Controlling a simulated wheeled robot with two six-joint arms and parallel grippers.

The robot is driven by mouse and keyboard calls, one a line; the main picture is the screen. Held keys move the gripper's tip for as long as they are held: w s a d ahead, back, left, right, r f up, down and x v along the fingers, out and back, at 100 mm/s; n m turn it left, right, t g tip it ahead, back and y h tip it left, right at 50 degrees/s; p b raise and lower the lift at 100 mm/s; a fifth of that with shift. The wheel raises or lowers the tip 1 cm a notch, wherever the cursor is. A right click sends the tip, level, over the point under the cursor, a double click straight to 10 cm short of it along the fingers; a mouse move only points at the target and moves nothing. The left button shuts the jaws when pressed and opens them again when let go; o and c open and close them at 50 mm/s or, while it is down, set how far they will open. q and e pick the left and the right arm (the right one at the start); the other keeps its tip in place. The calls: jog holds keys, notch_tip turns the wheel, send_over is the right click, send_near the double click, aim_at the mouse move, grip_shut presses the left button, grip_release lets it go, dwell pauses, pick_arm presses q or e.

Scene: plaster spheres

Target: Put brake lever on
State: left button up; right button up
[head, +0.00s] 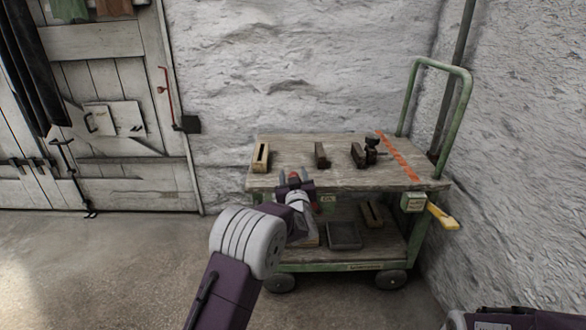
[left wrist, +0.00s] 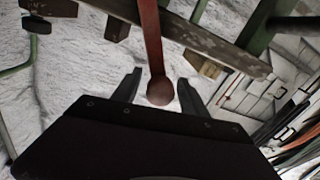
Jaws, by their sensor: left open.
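A red lever with a round knob (left wrist: 160,91) shows in the left wrist view, its bar (left wrist: 151,40) running up out of the picture. In the head view a bit of red (head: 293,175) shows between my left gripper's fingers at the cart's front edge. My left gripper (head: 293,173) is open; in the left wrist view its fingers (left wrist: 159,80) stand either side of the knob, apart from it. The green cart (head: 345,184) stands by the wall. A yellow handle (head: 442,215) sticks out of a box at its right front corner. My right gripper is out of view.
On the cart's top are a light wooden block (head: 261,157), a dark block (head: 322,155) and a dark tool (head: 359,155). The lower shelf holds a grey tray (head: 344,236) and a wooden block (head: 372,214). Open floor (head: 110,265) lies at the left.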

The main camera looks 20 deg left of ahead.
pick_arm(q)
jog(key=shift+w+a+f, duration=0.1)
jog(key=shift+w+a, duration=0.1)
jog(key=shift+w, duration=0.4)
grip_shut()
dwell(1.0)
